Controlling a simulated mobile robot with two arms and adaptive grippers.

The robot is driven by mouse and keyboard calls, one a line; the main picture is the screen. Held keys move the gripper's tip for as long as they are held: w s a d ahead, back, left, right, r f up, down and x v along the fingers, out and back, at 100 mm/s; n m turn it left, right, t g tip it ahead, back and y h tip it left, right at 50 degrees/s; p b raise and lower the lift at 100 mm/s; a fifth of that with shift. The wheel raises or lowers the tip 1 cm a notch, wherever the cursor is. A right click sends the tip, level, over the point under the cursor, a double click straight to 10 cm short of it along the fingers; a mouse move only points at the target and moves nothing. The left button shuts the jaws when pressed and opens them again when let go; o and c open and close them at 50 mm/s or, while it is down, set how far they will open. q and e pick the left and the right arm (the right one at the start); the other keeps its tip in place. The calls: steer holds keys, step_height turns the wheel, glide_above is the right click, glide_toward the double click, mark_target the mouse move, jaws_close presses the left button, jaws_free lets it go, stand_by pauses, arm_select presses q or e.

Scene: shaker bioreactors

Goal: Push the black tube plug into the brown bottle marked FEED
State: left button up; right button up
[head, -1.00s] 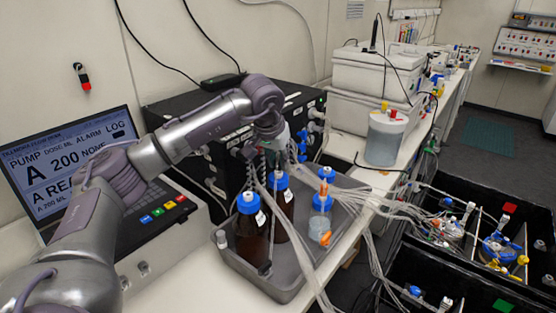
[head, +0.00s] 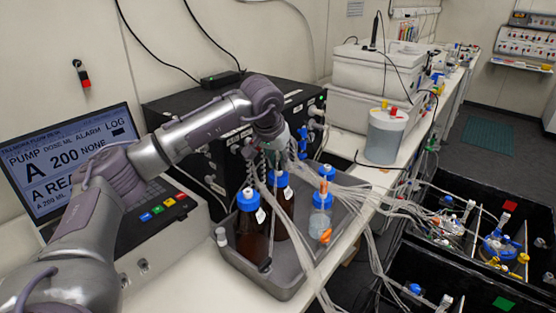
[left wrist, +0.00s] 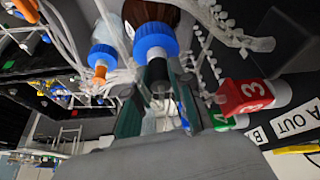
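My left gripper (head: 280,158) is above the rear brown bottle (head: 284,207) in the head view, partly covered by tubing. In the left wrist view its two dark fingers (left wrist: 158,95) close around the black tube plug (left wrist: 157,74). The plug lines up with a blue cap (left wrist: 155,40) on a brown bottle (left wrist: 150,12) and appears to meet it. I cannot tell how deep it sits. A second brown bottle (head: 251,236) with a blue cap stands in front. White tags hang at the caps, but no FEED marking is legible. My right gripper is not in view.
The bottles stand in a grey tray (head: 230,262) at the bench edge. A clear bottle (head: 320,222) with a blue cap and orange fittings stands to their right. Bundled clear tubing (head: 345,200) drapes over the tray. A black pump unit (head: 180,112) is behind, and a screen (head: 70,150) is left.

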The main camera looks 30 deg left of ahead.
arm_select(q)
steer(key=o, duration=0.4)
steer(key=shift+o, duration=0.2)
steer(key=shift+r, duration=0.2)
steer(key=v, duration=1.1)
steer(key=shift+s+r, duration=0.15)
steer(key=shift+r, duration=0.15)
